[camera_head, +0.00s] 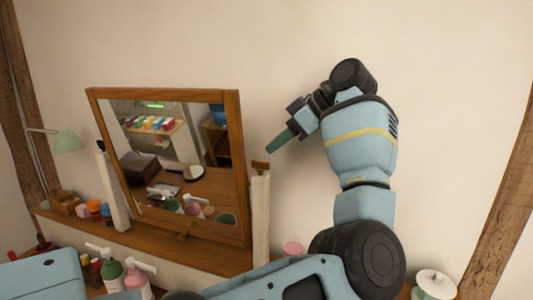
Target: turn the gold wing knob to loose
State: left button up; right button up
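A brownish-gold wing knob (261,168) sits at the top of the white post (261,215) on the right side of the wood-framed mirror (240,165). A dark knob (101,146) shows at the top of the matching left post (115,190).
A wooden shelf (195,251) runs below the mirror. A green lamp (68,140) and small coloured jars (94,208) stand at left. Pump bottles (112,274) are in front, a pink cup (293,248) is right of the post, and a white lidded jar (435,283) is lower right.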

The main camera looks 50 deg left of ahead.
aim_at(258, 161)
pick_arm(q)
jog(key=shift+s+a+f+t+h+p, duration=0.15)
jog(key=shift+s+a+f+t+h, duration=0.25)
jog(key=shift+a+f+h, duration=0.3)
jog(key=shift+s+a+f+t+h+p, duration=0.1)
jog(key=shift+s+a+f+t+h, duration=0.3)
jog(key=shift+a+f+h, duration=0.35)
jog(key=shift+s+a+f+t+h+p, duration=0.15)
jog(key=shift+s+a+f+t+h, duration=0.35)
jog(key=shift+h, duration=0.35)
jog(key=shift+w, duration=0.15)
grip_shut()
